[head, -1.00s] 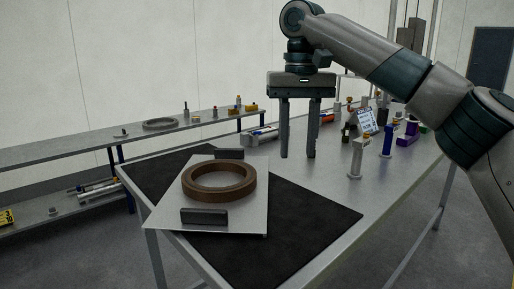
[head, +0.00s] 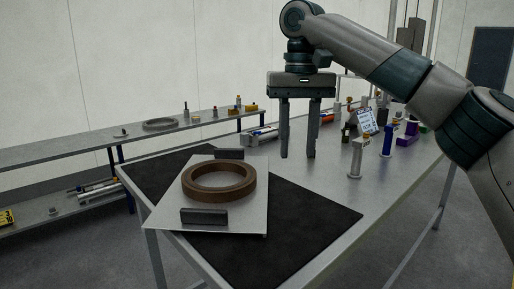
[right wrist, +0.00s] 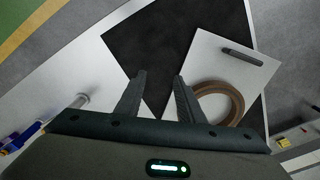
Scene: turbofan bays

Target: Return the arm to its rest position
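My right gripper (head: 299,156) hangs above the workbench, fingers pointing down, open with nothing between them. In the right wrist view its two fingers (right wrist: 160,74) stand apart over the black mat and the bench. My right arm reaches in from the right side of the head view. My left gripper is in neither view.
A brown ring (head: 189,190) lies on a light plate (head: 252,222) with two dark blocks, on a black mat (head: 310,222). Bottles, tools and a small sign (head: 367,120) stand at the bench's back right. A long shelf (head: 60,150) runs along the left.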

